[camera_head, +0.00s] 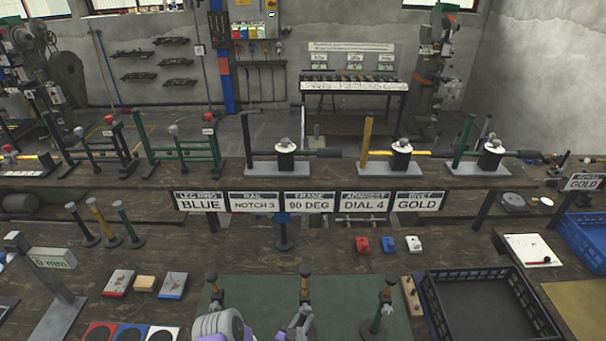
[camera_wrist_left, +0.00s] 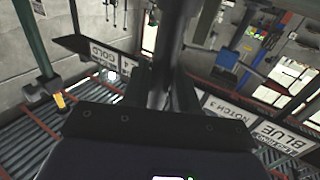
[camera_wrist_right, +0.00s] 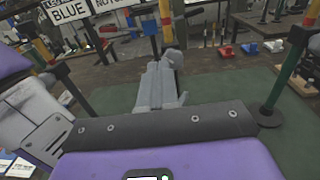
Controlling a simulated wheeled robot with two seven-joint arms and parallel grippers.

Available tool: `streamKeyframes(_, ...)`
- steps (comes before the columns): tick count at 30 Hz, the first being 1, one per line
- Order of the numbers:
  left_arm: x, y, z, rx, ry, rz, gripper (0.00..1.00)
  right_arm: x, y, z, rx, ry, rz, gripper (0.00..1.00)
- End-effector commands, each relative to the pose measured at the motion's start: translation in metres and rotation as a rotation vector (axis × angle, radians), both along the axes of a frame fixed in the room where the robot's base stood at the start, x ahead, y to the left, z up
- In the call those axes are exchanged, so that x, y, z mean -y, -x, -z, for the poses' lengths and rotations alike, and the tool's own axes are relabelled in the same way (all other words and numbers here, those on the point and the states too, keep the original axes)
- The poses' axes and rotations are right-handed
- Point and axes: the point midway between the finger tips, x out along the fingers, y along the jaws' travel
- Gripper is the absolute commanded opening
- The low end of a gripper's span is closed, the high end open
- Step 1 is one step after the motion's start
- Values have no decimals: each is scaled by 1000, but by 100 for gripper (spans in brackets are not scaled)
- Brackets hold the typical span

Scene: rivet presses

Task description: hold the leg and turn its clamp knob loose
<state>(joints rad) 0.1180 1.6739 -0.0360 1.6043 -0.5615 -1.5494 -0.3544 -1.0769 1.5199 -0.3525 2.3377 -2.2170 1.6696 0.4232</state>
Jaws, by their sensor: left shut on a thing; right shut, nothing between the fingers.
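Three legs stand on a green mat (camera_head: 255,289): a left leg (camera_head: 212,281), a middle leg (camera_head: 305,284) and a right leg (camera_head: 388,290). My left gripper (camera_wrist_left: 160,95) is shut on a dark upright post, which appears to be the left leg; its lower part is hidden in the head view. My right gripper (camera_head: 298,322) is shut and empty, just in front of the middle leg. In the right wrist view its fingers (camera_wrist_right: 165,82) point toward an orange-yellow post (camera_wrist_right: 165,18).
Signs (camera_head: 312,201) hang along the raised shelf; one reads LEG RING BLUE. A black crate (camera_head: 432,305) stands right of the mat. Several spare legs (camera_head: 103,222) stand at left.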

Motion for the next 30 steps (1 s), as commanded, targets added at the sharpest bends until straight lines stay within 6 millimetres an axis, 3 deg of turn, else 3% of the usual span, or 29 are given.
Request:
streamKeyframes(8, -3, 1, 4, -9, -8, -5, 0, 3, 0, -1, 0, 48, -1, 0)
streamKeyframes(18, -4, 0, 4, -8, -9, -8, 0, 23, 1, -10, 0, 480, -13, 0)
streamKeyframes(22, -4, 0, 3, -6, -10, -8, 0, 20, 2, -10, 5, 532, -38, 0)
streamKeyframes(30, -4, -1, 3, -5, -10, -9, 0, 15, -25, -9, 9, 526, -47, 0)
